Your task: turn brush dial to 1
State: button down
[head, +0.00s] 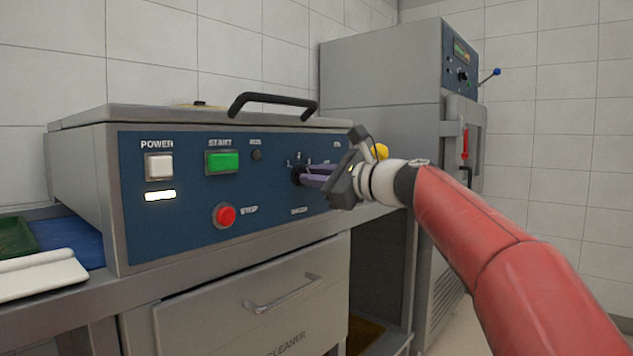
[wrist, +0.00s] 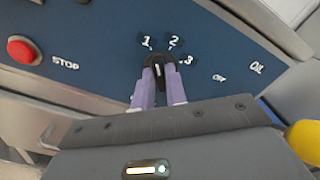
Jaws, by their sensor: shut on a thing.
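The brush dial (wrist: 157,60) is a small dark knob on the blue control panel, with the numbers 1, 2 and 3 around its upper side. Its white mark stands almost upright in the wrist view, towards the gap between 1 and 2; I cannot tell its exact setting. In the head view the dial (head: 297,174) is partly hidden by my fingers. My gripper (wrist: 158,74) has its two lavender fingers on either side of the dial, shut on it. The gripper also shows in the head view (head: 308,175), reaching in from the right.
A red stop button (head: 224,215), a green start button (head: 222,161) and a white power switch (head: 158,166) sit left of the dial. A black handle (head: 272,100) is on the lid above. A grey oven (head: 385,110) stands behind at the right.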

jog(key=shift+n+b, duration=0.4)
jog(key=shift+n, duration=0.7)
jog(key=c, duration=1.4)
grip_release()
jog(key=shift+c, duration=0.2)
jog(key=b+v, duration=0.1)
jog(key=v, duration=0.6)
jog(key=shift+s+d, duration=0.3)
